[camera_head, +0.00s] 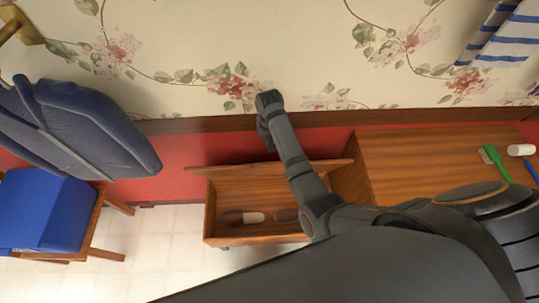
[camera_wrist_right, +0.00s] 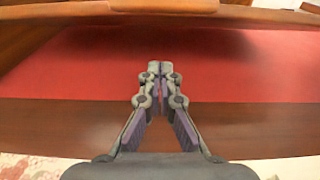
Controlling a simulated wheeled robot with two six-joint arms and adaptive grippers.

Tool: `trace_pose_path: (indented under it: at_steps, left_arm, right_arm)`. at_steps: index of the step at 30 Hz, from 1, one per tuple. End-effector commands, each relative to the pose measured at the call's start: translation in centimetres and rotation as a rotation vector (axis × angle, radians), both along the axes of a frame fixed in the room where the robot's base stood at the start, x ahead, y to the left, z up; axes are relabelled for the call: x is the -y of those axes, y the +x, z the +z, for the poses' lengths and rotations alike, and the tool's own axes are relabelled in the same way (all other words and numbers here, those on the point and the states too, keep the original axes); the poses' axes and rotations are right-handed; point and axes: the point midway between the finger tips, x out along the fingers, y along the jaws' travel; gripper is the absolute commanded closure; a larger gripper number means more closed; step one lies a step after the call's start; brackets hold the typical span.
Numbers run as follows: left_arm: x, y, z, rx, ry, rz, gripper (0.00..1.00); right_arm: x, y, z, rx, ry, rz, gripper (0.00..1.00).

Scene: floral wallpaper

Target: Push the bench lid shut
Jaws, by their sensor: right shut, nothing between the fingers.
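The wooden bench (camera_head: 212,212) stands against the wall in the middle of the head view, with its box open at the top. Its lid (camera_head: 225,174) is raised and tilted up on the wall side. Brown and white items, perhaps slippers (camera_head: 243,217), lie inside. My right gripper (camera_head: 268,140) is beyond the lid, on the wall side, apart from it as far as I can tell. In the right wrist view its fingers (camera_wrist_right: 161,72) are shut and empty, with a wooden edge (camera_wrist_right: 60,12) across the top. My left gripper is out of view.
A wooden cabinet top (camera_head: 400,160) lies to the right, with a green brush (camera_head: 495,160) and a white cylinder (camera_head: 520,150) on it. A blue chair (camera_head: 45,210) stands at the left. The wall has a brown rail (camera_head: 190,126) above a red band.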

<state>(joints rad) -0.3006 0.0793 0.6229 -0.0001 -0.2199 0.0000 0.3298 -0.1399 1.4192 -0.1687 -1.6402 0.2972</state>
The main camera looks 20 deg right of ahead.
Motion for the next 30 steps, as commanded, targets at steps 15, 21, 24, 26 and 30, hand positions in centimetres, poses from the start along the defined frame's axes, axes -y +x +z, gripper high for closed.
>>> trace_pose_path:
  at_steps: [15,21,24,26,30]
  left_arm:
    - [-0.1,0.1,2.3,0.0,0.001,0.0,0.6]
    - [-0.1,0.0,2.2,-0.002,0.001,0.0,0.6]
    - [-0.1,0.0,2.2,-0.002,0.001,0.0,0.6]
    - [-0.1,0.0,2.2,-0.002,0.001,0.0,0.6]
    - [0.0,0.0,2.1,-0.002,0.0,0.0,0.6]
  right_arm:
    - [-0.8,-3.0,-5.1,0.001,0.0,-0.001,1.0]
    - [-0.9,-3.2,-5.3,0.002,0.0,-0.001,1.0]
    - [-0.9,-3.2,-5.3,0.002,-0.001,0.0,1.0]
    - [-0.9,-3.2,-5.3,0.002,-0.001,0.0,1.0]
    - [-0.5,-3.3,-5.5,0.012,-0.003,0.0,1.0]
